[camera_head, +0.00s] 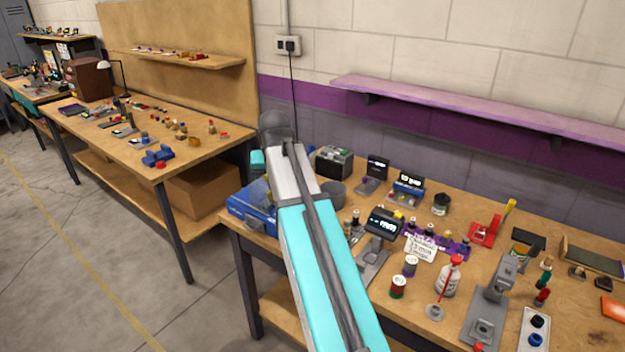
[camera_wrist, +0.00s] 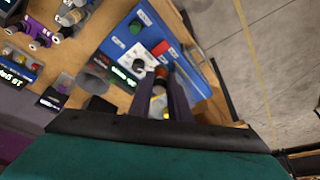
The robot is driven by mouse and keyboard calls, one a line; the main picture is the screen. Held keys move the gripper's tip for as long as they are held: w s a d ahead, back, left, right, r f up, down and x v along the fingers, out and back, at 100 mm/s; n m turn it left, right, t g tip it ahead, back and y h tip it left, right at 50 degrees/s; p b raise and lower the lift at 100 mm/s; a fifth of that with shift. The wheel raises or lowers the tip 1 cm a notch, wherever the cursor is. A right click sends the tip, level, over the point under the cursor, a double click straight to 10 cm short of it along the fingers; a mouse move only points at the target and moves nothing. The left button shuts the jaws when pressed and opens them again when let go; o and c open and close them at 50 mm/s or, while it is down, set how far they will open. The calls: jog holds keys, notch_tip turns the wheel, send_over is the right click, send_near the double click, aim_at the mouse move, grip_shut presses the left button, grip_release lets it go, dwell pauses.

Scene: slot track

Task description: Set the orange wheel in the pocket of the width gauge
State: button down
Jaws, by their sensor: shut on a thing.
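In the wrist view my gripper (camera_wrist: 161,82) points at the bench, its two dark fingers close together. A small orange-brown round thing (camera_wrist: 161,73), which looks like the orange wheel, shows between the fingertips. The fingers are shut on it and cover part of it. In the head view my arm hides the fingers and the wheel. I cannot tell for sure which device is the width gauge; several small ones have displays, including one on a grey base (camera_head: 383,223), a blue one (camera_head: 408,187) and a dark one (camera_head: 377,168). No pocket is clear.
A blue panel with knobs (camera_wrist: 165,42) lies close around the fingertips in the wrist view. In the head view, a blue case (camera_head: 250,207) stands at the bench's left end. Bottles, pots and a grey stand (camera_head: 493,290) crowd the right. A purple shelf (camera_head: 480,108) is above.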

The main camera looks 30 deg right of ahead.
jog(key=a+f+n+b, duration=0.1)
jog(key=a+f+b, duration=0.2)
jog(key=a, duration=0.3)
jog(key=a+f+n+y+b, duration=0.1)
jog(key=a+f+n+b, duration=0.1)
jog(key=a, duration=0.5)
jog(key=s+a+f+n+b, duration=0.1)
jog(key=a+f+n+b, duration=0.1)
jog(key=a+f+b, duration=0.2)
jog(key=a+f, duration=0.1)
jog(key=a, duration=0.2)
jog(key=shift+f+t+y, duration=0.3)
jog(key=shift+t+y, duration=0.1)
jog(key=shift+s, duration=0.15)
